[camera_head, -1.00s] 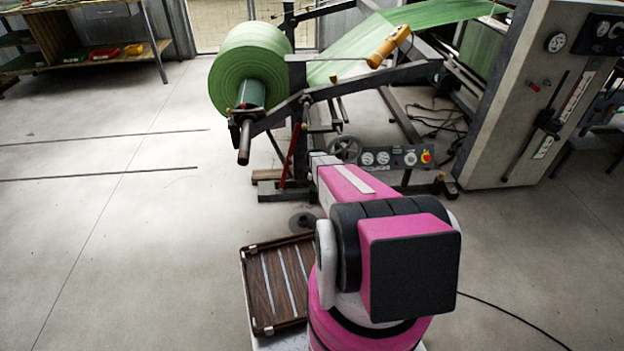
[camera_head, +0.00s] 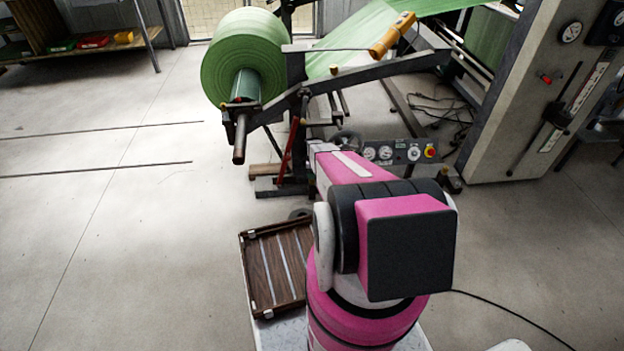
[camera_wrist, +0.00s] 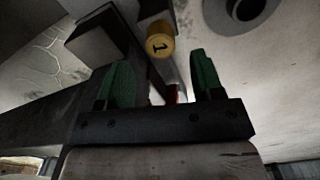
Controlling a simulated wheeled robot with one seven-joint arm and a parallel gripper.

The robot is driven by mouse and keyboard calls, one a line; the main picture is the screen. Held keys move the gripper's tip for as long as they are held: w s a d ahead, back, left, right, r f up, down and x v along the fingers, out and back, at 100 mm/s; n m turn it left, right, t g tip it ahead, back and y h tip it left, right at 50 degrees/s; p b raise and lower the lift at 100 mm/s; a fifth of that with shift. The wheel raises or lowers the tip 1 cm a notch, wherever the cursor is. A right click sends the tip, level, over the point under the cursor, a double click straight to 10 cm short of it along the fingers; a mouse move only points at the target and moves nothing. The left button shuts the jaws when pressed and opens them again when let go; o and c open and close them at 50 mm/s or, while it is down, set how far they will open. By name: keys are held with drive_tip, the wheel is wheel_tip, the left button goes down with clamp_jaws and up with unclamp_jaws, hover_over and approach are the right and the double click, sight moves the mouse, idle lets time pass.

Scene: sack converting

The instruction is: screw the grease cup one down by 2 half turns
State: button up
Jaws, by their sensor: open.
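The grease cup one (camera_wrist: 160,45) is a small yellow cap with a dark "1" on its face, in the upper middle of the wrist view. A dark bar of the machine runs beside it. My gripper (camera_wrist: 163,72) has two green fingers spread apart, with nothing held between them. The cup shows just beyond the fingertips, roughly in line with the gap; no contact is visible, and the exact distance cannot be told. In the head view my own arm hides the gripper, and I cannot make out the numbered cup for sure.
A green roll (camera_head: 243,62) sits on the dark unwind frame, its shaft (camera_head: 239,150) sticking out toward me. A gauge panel (camera_head: 400,152) with a red button stands low behind my arm. A grey cabinet (camera_head: 510,110) is at right. The floor at left is mostly clear.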

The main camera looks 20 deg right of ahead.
wheel_tip(320, 180, down, 5)
drive_tip(key=shift+f, duration=0.2)
drive_tip(key=c, duration=0.9)
drive_tip(key=shift+c, duration=0.2)
